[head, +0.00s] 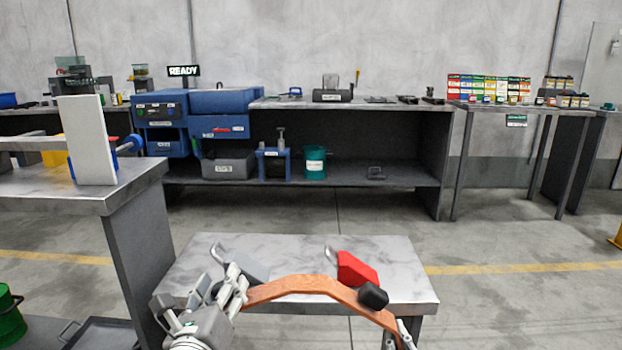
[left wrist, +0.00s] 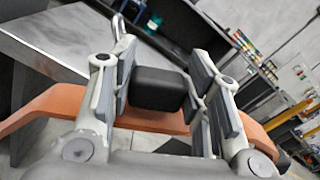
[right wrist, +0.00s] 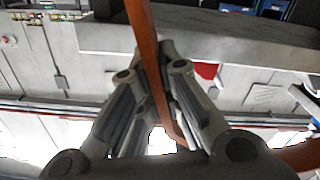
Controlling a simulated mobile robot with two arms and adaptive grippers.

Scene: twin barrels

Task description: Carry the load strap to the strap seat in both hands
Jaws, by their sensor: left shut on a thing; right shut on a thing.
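The load strap (head: 300,286) is an orange-brown bent band with black blocks on it, held in front of the small table. One black block (head: 373,296) shows on its right part. My left gripper (head: 232,290) is shut on the strap's left part; in the left wrist view a black block (left wrist: 158,88) sits between its fingers. My right gripper is mostly cut off at the bottom of the head view. In the right wrist view its fingers (right wrist: 155,75) close around the strap (right wrist: 146,40). I cannot tell which thing is the strap seat.
A small grey table (head: 400,262) carries a red padlock-shaped block (head: 356,268) and a grey one (head: 250,266). A bench (head: 130,185) with a pale upright board (head: 86,140) stands left. A long workbench (head: 400,106) lines the back. Floor between is clear.

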